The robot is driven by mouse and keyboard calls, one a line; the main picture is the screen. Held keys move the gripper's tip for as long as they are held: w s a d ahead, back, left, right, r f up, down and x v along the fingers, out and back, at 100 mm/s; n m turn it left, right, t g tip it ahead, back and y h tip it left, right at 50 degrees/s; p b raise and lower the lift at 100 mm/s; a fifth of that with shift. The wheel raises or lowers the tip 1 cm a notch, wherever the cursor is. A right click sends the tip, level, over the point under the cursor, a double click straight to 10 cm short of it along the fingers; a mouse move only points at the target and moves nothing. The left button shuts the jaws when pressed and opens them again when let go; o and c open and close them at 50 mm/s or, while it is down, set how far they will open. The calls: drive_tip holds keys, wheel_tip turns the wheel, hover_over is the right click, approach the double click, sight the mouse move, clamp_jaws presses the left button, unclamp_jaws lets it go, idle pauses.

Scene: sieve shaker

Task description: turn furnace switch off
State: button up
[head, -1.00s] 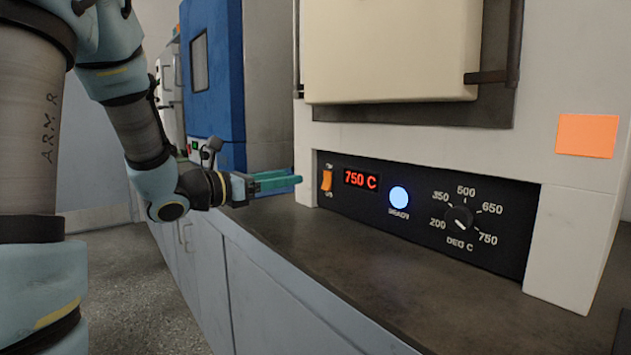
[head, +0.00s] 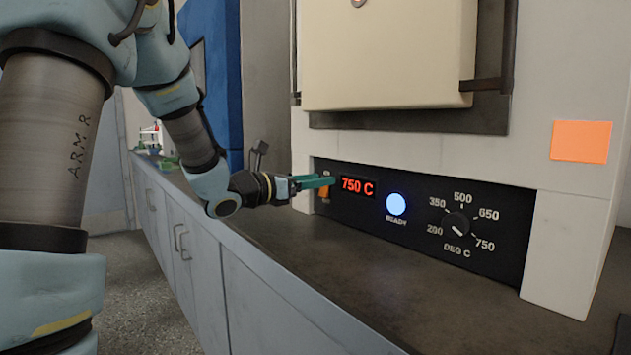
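The furnace switch is an orange rocker (head: 324,191) at the left end of the furnace's black control panel (head: 420,236). My gripper (head: 328,182), with green fingers, reaches in from the left, and its tips overlap the upper part of the switch. Whether they touch it, I cannot tell. The fingers look close together, but the gap between them is not clear. The red display (head: 357,187) reads 750 C. The round ready light (head: 396,204) glows blue-white.
A temperature dial (head: 457,224) sits on the right of the panel. The cream furnace door (head: 390,55) is above. The dark countertop (head: 330,270) in front of the panel is clear. A blue cabinet (head: 222,75) stands behind my arm.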

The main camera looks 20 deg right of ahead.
clamp_jaws()
drive_tip(key=shift+f, duration=0.1)
idle(0.3)
drive_tip(key=f+b, duration=0.1)
drive_tip(key=b, duration=0.2)
drive_tip(key=shift+a+h+b, duration=0.1)
drive_tip(key=shift+h+b, duration=0.3)
drive_tip(key=h+b, duration=0.1)
drive_tip(key=b, duration=0.2)
drive_tip(key=shift+a+f+t+b, duration=0.1)
drive_tip(key=shift+t+b, duration=0.2)
drive_tip(key=shift+b, duration=0.05)
drive_tip(key=shift+h+b, duration=0.6)
drive_tip(key=shift+b, duration=0.1)
drive_tip(key=shift+a+r, duration=0.1)
drive_tip(key=shift+r, duration=0.15)
